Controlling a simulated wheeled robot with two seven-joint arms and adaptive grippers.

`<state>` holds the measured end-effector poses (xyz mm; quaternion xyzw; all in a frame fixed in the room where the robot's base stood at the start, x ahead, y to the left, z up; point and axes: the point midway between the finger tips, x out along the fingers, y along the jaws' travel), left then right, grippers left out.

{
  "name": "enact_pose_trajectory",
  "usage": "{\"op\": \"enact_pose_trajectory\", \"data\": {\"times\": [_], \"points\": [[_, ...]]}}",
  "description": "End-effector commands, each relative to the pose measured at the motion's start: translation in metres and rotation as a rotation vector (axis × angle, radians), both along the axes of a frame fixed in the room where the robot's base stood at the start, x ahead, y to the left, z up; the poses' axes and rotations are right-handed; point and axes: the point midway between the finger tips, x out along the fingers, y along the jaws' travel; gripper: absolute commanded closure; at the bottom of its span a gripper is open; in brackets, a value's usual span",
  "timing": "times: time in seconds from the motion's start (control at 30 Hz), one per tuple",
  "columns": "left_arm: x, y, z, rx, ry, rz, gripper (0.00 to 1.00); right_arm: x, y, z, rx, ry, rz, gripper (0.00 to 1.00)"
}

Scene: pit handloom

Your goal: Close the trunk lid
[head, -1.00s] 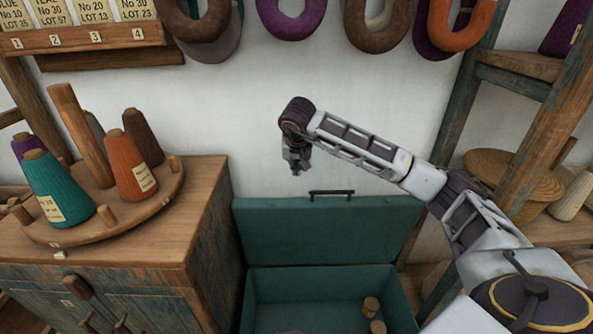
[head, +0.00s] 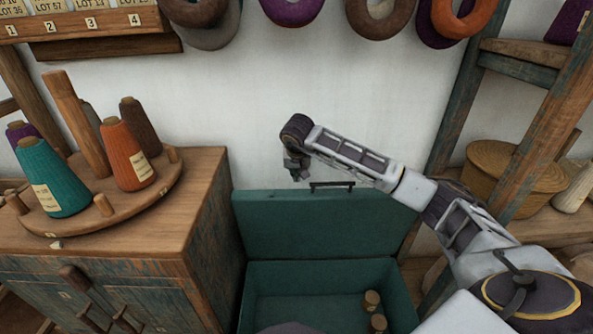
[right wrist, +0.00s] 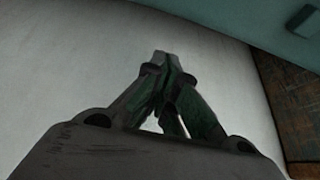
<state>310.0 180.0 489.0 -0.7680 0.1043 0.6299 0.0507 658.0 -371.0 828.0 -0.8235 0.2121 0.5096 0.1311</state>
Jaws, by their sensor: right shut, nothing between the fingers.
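The green trunk lid (head: 315,224) stands open and upright against the white wall, with a dark handle (head: 332,186) on its top edge. The open trunk (head: 300,276) lies below it, with small wooden spools (head: 372,302) inside at the right. My right gripper (head: 297,175) is shut and empty, just left of the handle and slightly above the lid's top edge. In the right wrist view its closed fingers (right wrist: 163,62) point at the white wall, and a strip of green, likely the lid (right wrist: 270,25), shows at the top right. My left gripper is not in view.
A wooden cabinet (head: 205,195) with yarn cones on a round rack stands close on the left. A shelf frame (head: 545,120) with a woven basket (head: 510,178) stands on the right. Yarn hanks (head: 380,20) hang above.

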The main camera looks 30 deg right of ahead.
Motion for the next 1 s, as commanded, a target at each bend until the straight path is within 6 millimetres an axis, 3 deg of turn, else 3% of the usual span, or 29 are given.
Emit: {"op": "enact_pose_trajectory", "data": {"times": [0.43, 1.0], "points": [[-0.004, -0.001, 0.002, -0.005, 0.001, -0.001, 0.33, -0.024, 0.013, -0.004, 0.0, 0.0, 0.001, 1.0], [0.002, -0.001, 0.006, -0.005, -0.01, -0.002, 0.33, -0.027, 0.014, -0.004, 0.0, 0.0, 0.001, 1.0]]}}
